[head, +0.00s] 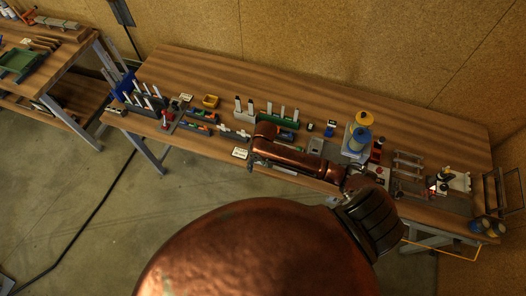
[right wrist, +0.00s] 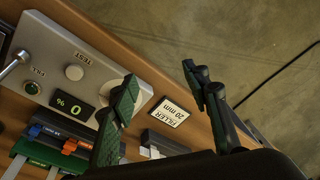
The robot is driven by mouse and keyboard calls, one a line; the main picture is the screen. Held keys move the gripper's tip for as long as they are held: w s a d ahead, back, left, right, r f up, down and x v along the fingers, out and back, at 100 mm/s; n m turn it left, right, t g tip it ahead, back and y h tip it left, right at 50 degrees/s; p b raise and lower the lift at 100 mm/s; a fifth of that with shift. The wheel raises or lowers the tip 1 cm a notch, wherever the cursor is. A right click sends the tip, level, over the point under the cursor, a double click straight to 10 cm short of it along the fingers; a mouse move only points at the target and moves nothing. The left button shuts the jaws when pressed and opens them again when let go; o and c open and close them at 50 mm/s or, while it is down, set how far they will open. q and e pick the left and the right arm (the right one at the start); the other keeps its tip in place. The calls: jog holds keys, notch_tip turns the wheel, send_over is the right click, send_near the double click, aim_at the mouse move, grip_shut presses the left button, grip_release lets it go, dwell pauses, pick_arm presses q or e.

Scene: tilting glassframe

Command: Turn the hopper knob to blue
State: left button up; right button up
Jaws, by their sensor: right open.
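No knob clearly marked as the hopper's can be made out. A grey unit with yellow round parts and blue on it (head: 357,135) stands at the right of the bench in the head view. It may be the hopper, but its details are too small to read. In the right wrist view a grey panel (right wrist: 110,70) carries a round pale knob (right wrist: 75,72) labelled TEST, a green button (right wrist: 31,88) and a 0 % display (right wrist: 74,108). My right gripper (right wrist: 158,75) is open and empty, above the bench's front edge beside the panel. My left gripper is out of view.
A FILLER 20 mm label (right wrist: 169,111) lies on the bench (head: 200,70) near my right fingers. Blue, orange and green blocks (right wrist: 60,140) sit beside the panel. Racks and small bins fill the bench's left part. My right forearm lies over the bench's middle.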

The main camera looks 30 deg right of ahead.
jog(key=w+d+r, duration=0.1)
jog(key=w+d, duration=0.1)
jog(key=w+d+r+m+h, duration=0.1)
jog(key=d, duration=0.1)
jog(key=w+d+r+m, duration=0.1)
jog(key=w+d, duration=0.1)
jog(key=shift+w+d+g, duration=0.35)
jog(key=shift+g, duration=0.05)
jog(key=shift+d+f, duration=0.15)
notch_tip(320, 180, down, 6)
jog(key=shift+r+p, duration=0.1)
jog(key=shift+p, duration=0.55)
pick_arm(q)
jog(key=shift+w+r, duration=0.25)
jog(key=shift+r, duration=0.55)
pick_arm(e)
jog(key=shift+f, duration=0.75)
jog(key=shift+c, duration=0.4)
jog(key=c, duration=1)
jog(key=shift+a, duration=0.2)
jog(key=shift+c, duration=0.4)
jog(key=shift+d, duration=0.15)
